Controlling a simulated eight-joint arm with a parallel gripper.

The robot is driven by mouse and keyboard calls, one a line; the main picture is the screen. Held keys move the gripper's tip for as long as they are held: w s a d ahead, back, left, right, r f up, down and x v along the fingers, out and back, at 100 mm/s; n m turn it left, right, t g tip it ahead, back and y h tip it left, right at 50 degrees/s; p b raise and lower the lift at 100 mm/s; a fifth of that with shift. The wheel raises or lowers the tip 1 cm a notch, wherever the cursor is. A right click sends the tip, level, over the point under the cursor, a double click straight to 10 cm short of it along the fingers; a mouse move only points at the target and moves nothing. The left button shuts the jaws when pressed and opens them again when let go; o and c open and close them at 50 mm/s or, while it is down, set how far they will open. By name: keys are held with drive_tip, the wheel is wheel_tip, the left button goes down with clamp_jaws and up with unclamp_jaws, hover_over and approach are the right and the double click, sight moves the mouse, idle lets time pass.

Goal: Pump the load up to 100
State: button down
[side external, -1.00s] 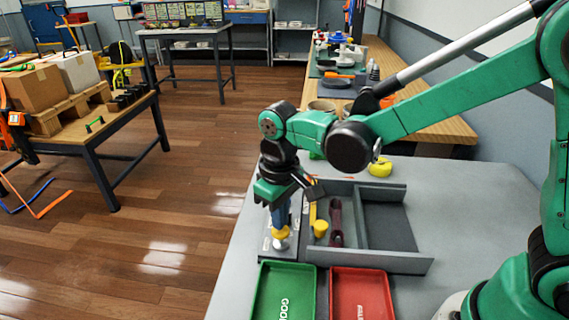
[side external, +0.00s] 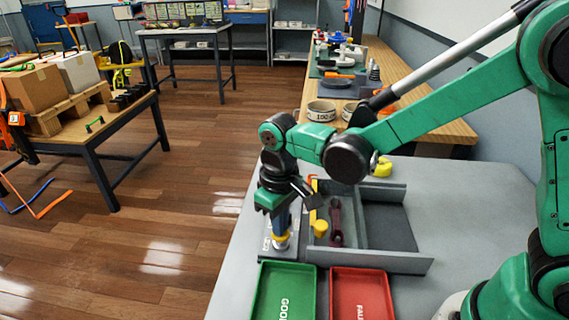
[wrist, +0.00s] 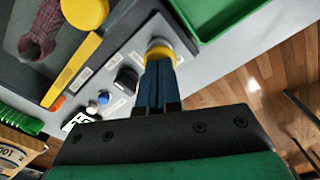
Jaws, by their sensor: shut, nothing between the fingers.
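My gripper (side external: 281,226) points straight down, with its blue fingers shut and nothing between them. The tips are over a yellow-collared plunger (side external: 281,238) with a pale metal lower part, and they appear to touch its top. In the wrist view the fingers (wrist: 158,70) cover the middle of the yellow collar (wrist: 163,46). The plunger stands on a grey panel (side external: 268,250). The panel also carries a dark knob (wrist: 126,80), a blue button (wrist: 103,98) and small labels. A dark display with white digits (wrist: 77,122) is partly hidden by my gripper, and I cannot read it.
A grey divided tray (side external: 388,225) beside the panel holds a yellow-headed tool (side external: 320,228) and a dark red part (side external: 336,222). Green (side external: 283,300) and red (side external: 361,300) trays lie in front. A yellow object (side external: 381,167) sits behind. The table's right side is clear.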

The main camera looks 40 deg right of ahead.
drive_tip(key=shift+f, duration=0.4)
drive_tip(key=shift+r, duration=1.2)
